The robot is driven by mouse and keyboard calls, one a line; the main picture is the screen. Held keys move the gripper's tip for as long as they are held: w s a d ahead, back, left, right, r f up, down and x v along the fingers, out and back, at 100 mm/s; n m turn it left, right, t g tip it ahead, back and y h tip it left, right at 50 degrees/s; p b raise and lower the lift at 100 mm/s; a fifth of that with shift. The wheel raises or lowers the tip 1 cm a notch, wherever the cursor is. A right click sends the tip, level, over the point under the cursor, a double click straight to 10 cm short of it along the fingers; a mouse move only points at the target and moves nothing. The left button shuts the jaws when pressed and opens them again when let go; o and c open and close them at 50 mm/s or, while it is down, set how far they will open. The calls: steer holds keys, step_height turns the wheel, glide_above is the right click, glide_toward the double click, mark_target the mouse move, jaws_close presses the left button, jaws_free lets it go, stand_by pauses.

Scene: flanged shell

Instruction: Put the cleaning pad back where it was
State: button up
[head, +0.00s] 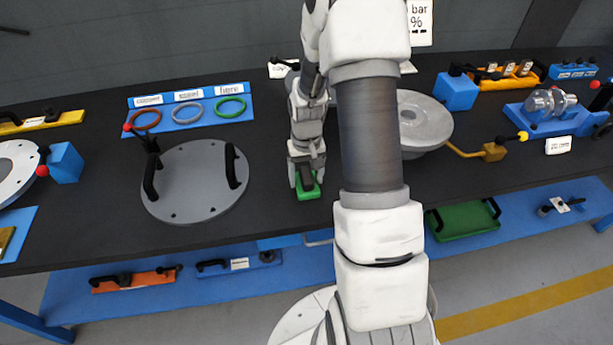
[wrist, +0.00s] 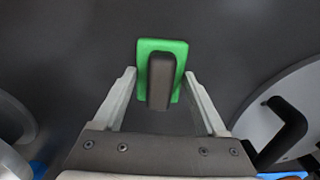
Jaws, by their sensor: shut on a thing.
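The cleaning pad is a green block with a dark grip on top; it shows in the head view (head: 308,193) near the middle of the dark bench. It also shows in the wrist view (wrist: 178,48), ahead of the fingers. My gripper (head: 306,178) is over the pad, pointing down, and is shut on it. In the wrist view my gripper's fingers (wrist: 160,73) stand on either side of the pad's dark grip. I cannot tell whether the pad touches the bench or hangs just above it.
A grey round cover (head: 196,190) with black handles lies to the left. A grey flanged shell (head: 424,118) stands to the right, partly behind my arm. A blue board (head: 170,122) with three rings lies at the back left. Bare bench (head: 270,215) surrounds the pad.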

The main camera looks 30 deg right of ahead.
steer(key=o, duration=1.2)
steer(key=shift+o, duration=0.2)
step_height(320, 180, up, 12)
steer(key=p, duration=0.1)
step_height(320, 180, up, 13)
steer(key=n+t, duration=0.1)
steer(key=t, duration=0.2)
glide_above(306, 175)
steer(key=s+a, duration=0.7)
steer(key=s+a+r+n+t, duration=0.1)
steer(key=s+a+r, duration=0.1)
steer(key=s, duration=0.4)
steer(key=s+a+r+n+t+p, duration=0.1)
steer(key=s+a+r, duration=0.2)
steer(key=s+r, duration=0.2)
steer(key=shift+s+a+r+t, duration=0.15)
steer(key=shift+s+t, duration=0.15)
steer(key=shift+s, duration=0.05)
